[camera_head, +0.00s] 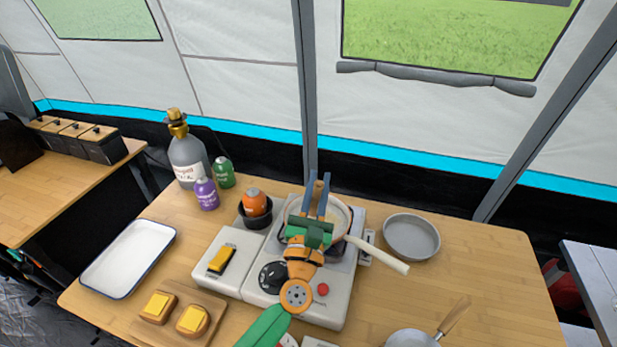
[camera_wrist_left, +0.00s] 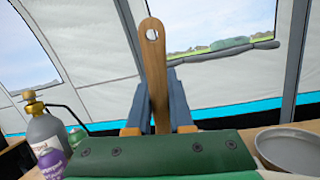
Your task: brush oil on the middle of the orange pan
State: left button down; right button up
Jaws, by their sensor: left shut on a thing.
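My left gripper (camera_head: 317,190) is over the pan on the stove, fingers pointing away from me. It is shut on a brush with a wooden handle (camera_wrist_left: 152,70), which stands up between the fingers in the left wrist view. The brush's bristle end is hidden, so I cannot tell whether it touches the pan. The pan (camera_head: 341,217) sits on the burner, looks pale inside, and its cream handle points to the lower right. The gripper and arm cover much of its middle. My right gripper is not in view.
The white stove (camera_head: 318,311) fills the table's middle. Left of the pan, an orange canister (camera_head: 255,202) stands in a black bowl. A grey bottle (camera_head: 188,160) and purple and green canisters stand behind. A grey round tin (camera_head: 412,237) lies right. The table's right side has free room.

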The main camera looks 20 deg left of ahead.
pick_arm(q)
jog(key=shift+s+d, duration=1.2)
jog(key=shift+d, duration=1)
jog(key=w+a+b, duration=0.3)
jog(key=w+a, duration=0.3)
jog(key=shift+s+d+b, duration=0.5)
jog(key=shift+s+d, duration=1.4)
jog(key=shift+d, duration=2.2)
jog(key=w+a, duration=0.5)
jog(key=a, duration=0.3)
jog(key=shift+w, duration=0.2)
